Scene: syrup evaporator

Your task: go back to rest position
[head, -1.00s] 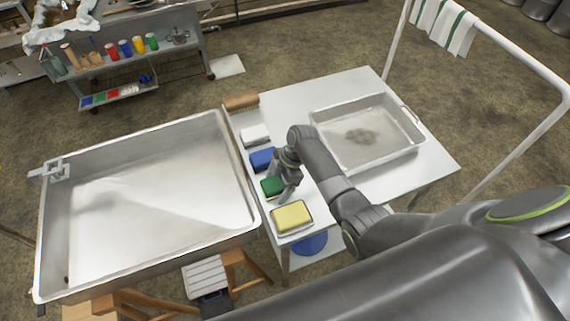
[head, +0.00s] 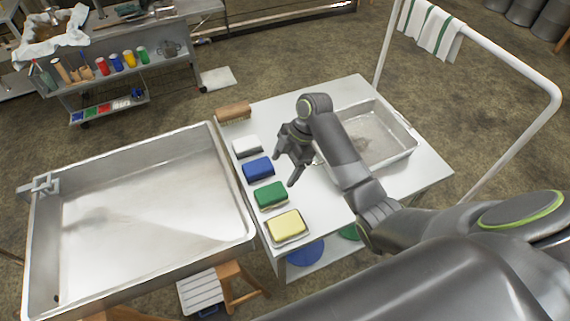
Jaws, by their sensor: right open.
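My right gripper (head: 284,170) is open and empty. It hangs over the white table (head: 318,219), just right of the blue sponge (head: 258,169) and the green sponge (head: 271,194), apart from both. My right arm reaches in from the lower right and covers part of the table and of the steel tray (head: 402,151). My left gripper is not in view.
A white sponge (head: 246,146), a yellow sponge (head: 287,225) and a wooden brush (head: 234,112) lie along the table's left edge. A large steel pan (head: 130,151) stands left of it. A white rail with a striped towel (head: 432,30) stands at right.

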